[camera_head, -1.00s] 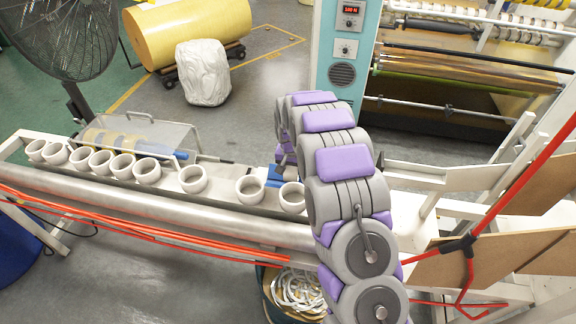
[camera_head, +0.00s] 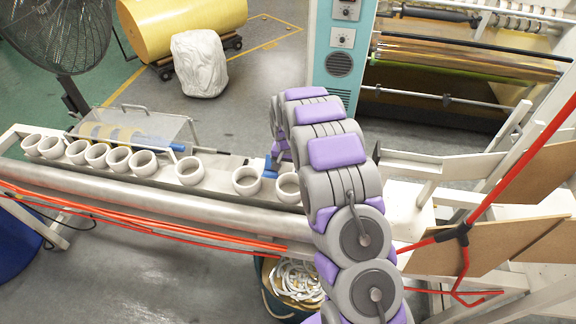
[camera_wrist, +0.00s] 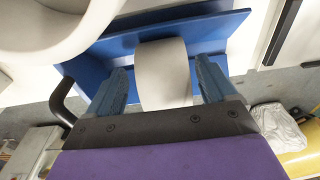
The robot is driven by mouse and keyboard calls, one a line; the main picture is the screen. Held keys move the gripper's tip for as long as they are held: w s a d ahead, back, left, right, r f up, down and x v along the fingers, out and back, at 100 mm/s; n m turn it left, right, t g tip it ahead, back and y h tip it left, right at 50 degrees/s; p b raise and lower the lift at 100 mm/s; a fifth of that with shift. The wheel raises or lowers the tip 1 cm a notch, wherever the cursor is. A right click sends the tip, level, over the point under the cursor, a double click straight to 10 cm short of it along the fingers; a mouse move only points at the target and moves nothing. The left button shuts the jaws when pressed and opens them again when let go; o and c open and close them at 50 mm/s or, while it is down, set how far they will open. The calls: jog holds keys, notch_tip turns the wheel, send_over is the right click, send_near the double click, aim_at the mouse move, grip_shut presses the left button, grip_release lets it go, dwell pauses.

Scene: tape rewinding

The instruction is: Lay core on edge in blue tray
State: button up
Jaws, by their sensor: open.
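In the wrist view, a white core (camera_wrist: 164,72) stands between the two blue fingers of my gripper (camera_wrist: 162,80). The fingers are apart, one on each side of it; I cannot tell whether either touches it. The blue tray (camera_wrist: 238,24) lies around and behind this core, and the core appears to rest in it, with its round side toward the camera. In the head view my arm hides the gripper and this core. Only a small blue part of the tray (camera_head: 270,170) shows left of the arm.
Several white cores (camera_head: 189,171) stand in a row along the white bench. A large core (camera_wrist: 50,35) looms at the wrist view's upper left, close to the gripper. A metal roller (camera_head: 150,197) and red cords (camera_head: 130,230) run along the bench's front.

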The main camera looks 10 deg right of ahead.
jog(key=shift+a, duration=0.55)
jog(key=shift+r, duration=0.15)
notch_tip(320, 180, up, 17)
jog(key=s+p, duration=0.1)
jog(key=p, duration=0.2)
jog(key=shift+s+a, duration=0.2)
jog(key=shift+s, duration=0.1)
jog(key=shift+a, duration=0.1)
jog(key=s+d+r+n+g, duration=0.1)
jog(key=s+r, duration=0.4)
jog(key=s, duration=0.6)
jog(key=s+d+r+n, duration=0.1)
jog(key=s+r, duration=0.4)
jog(key=s, duration=0.5)
jog(key=s+n+g, duration=0.2)
jog(key=s, duration=2.4)
jog(key=shift+a+n, duration=0.15)
jog(key=shift+n, duration=0.15)
